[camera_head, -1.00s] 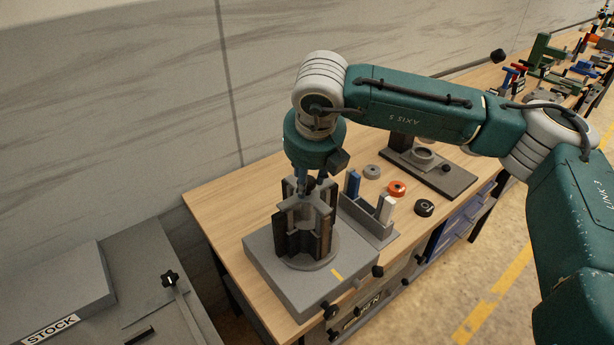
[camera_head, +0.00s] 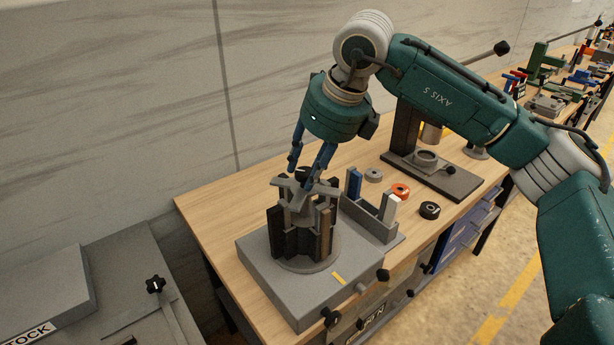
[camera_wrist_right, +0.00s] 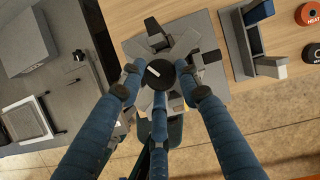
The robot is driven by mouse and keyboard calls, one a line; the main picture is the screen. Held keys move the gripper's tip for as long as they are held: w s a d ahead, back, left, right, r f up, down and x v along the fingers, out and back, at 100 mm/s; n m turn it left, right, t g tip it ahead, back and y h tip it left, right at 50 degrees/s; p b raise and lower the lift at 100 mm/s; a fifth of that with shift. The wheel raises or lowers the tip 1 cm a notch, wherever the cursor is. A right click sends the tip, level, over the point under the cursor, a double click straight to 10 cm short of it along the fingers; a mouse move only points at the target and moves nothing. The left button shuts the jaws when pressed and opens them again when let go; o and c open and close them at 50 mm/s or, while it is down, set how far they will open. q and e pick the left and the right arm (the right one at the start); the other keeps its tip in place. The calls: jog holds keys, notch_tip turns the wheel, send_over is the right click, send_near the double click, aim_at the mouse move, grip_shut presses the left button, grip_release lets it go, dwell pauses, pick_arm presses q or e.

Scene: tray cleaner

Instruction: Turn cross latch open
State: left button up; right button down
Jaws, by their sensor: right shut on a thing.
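The cross latch (camera_head: 287,184) is a grey cross-shaped piece on top of a dark, ribbed round fixture (camera_head: 284,235). In the right wrist view the grey cross (camera_wrist_right: 184,44) has a black round hub (camera_wrist_right: 163,74) with a white mark at its centre. My right gripper (camera_head: 307,180) comes down tilted from above with blue fingers. In the right wrist view its three fingertips (camera_wrist_right: 163,88) are closed around the hub. The exact contact is partly hidden by the fingers. My left gripper is not in view.
The fixture stands on a grey base block (camera_head: 265,262) on the wooden bench (camera_head: 215,200). A grey rack (camera_head: 378,226) with blue and white pieces stands close on the right. Orange (camera_head: 400,191) and black (camera_head: 429,210) rings lie beyond it. A press stand (camera_head: 440,176) is farther back.

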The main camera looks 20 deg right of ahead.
jog(key=shift+w+d+r+n+y, duration=0.1)
jog(key=shift+w+r+n+y, duration=0.1)
jog(key=shift+n, duration=0.3)
jog(key=shift+w+d+r+n+y, duration=0.1)
jog(key=shift+n+y, duration=0.1)
jog(key=shift+n, duration=0.3)
jog(key=shift+a+r, duration=0.1)
jog(key=c, duration=1.3)
grip_release()
jog(key=shift+o, duration=0.2)
jog(key=shift+f, duration=0.2)
jog(key=shift+s, duration=0.1)
jog(key=v, duration=1.2)
jog(key=shift+b, duration=0.3)
